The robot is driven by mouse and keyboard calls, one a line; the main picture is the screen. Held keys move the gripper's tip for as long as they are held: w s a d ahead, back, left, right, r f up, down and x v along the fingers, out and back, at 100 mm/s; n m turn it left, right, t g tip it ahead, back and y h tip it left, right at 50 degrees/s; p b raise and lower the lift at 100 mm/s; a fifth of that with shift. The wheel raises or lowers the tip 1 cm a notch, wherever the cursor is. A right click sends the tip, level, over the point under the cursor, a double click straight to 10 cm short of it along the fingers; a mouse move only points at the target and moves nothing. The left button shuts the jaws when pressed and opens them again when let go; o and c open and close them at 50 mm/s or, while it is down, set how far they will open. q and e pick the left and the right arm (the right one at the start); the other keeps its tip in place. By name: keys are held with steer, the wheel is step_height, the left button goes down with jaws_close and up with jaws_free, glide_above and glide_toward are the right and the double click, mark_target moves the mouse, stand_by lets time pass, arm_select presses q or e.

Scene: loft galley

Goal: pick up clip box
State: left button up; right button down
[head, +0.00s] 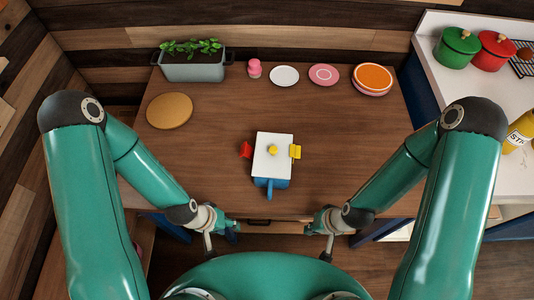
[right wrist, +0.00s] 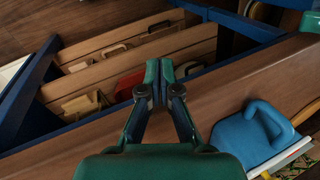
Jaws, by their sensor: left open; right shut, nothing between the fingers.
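The clip box (head: 264,168) stands in the middle of the table near its front edge. It has a white lid with a small yellow knob, a red clip at its left side, a yellow clip at its right side and a blue handle facing me. Its blue body and handle also show at the lower right of the right wrist view (right wrist: 240,138). My left gripper (head: 222,236) is open and empty by the table's front edge, left of the box. My right gripper (right wrist: 159,72) is shut and empty, past the front edge and apart from the box.
The wooden table (head: 345,160) is clear on both sides of the box. A round board (head: 169,110), a planter (head: 193,68), a pink item (head: 254,69) and several plates stand further back. A white counter (head: 480,105) with a green pot (head: 456,48) and a red pot (head: 492,52) is at right.

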steer(key=shift+w, duration=0.15)
steer(key=c, duration=1.5)
jaws_free()
steer(key=shift+s, duration=0.25)
steer(key=o, duration=0.4)
steer(key=s+g, duration=0.1)
steer(key=s+r+g, duration=0.1)
steer(key=s, duration=0.1)
steer(key=shift+s+g, duration=0.1)
steer(key=shift+g, duration=0.3)
steer(key=w+a+r+n+t+y+b, duration=0.1)
steer(key=w+r+b, duration=0.1)
steer(key=w+r, duration=0.65)
steer(key=w+a+r+t+y+b, duration=0.15)
steer(key=w+r, duration=0.35)
steer(key=r, duration=0.7)
glide_toward(271, 184)
steer(key=x, duration=0.4)
steer(key=shift+b+x, duration=0.95)
steer(key=shift+x, duration=2.4)
